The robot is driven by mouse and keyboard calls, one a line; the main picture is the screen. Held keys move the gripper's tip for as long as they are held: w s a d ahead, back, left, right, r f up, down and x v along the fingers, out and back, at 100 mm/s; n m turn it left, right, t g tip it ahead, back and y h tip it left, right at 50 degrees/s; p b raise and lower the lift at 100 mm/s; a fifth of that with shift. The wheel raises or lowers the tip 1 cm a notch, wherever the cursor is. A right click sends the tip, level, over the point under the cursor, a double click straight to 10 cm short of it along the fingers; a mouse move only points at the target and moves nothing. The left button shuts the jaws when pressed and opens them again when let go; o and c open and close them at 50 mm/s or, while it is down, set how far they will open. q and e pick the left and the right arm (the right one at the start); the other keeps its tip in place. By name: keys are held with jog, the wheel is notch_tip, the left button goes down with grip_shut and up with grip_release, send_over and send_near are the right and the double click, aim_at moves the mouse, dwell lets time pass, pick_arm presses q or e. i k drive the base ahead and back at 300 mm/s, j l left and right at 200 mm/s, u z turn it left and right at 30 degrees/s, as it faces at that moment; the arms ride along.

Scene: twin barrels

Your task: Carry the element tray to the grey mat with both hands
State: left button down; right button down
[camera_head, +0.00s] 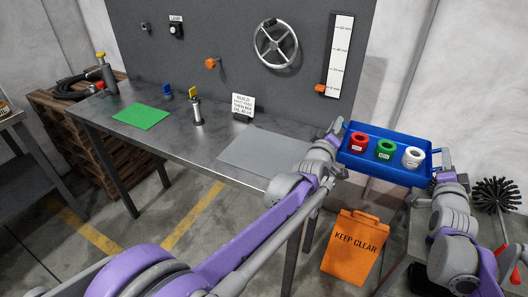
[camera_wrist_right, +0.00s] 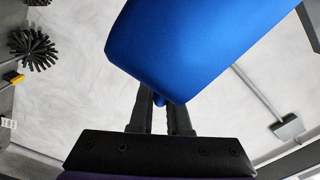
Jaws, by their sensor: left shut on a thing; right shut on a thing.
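The blue element tray (camera_head: 369,171) is held up to the right of the table, roughly level. It carries a red element (camera_head: 360,141), a green element (camera_head: 386,149) and a white element (camera_head: 413,157). My left gripper (camera_head: 340,137) is shut on the tray's left end. My right gripper (camera_head: 439,172) is shut on its right end. In the right wrist view my right gripper's fingers (camera_wrist_right: 160,112) close at the blue tray (camera_wrist_right: 190,45), whose side hides the fingertips' grip. The grey mat (camera_head: 262,152) lies bare on the table, left of the tray.
The metal table (camera_head: 185,150) also holds a green mat (camera_head: 140,117), a small sign (camera_head: 243,105) and a metal cylinder (camera_head: 197,112). An orange "KEEP CLEAR" sign (camera_head: 352,245) stands below the tray. A handwheel (camera_head: 276,44) is on the back panel. A black brush (camera_head: 497,194) is at right.

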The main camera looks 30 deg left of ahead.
aim_at(273, 151)
jog(key=k+j, duration=0.1)
jog(key=j, duration=1.55)
jog(key=k, duration=0.05)
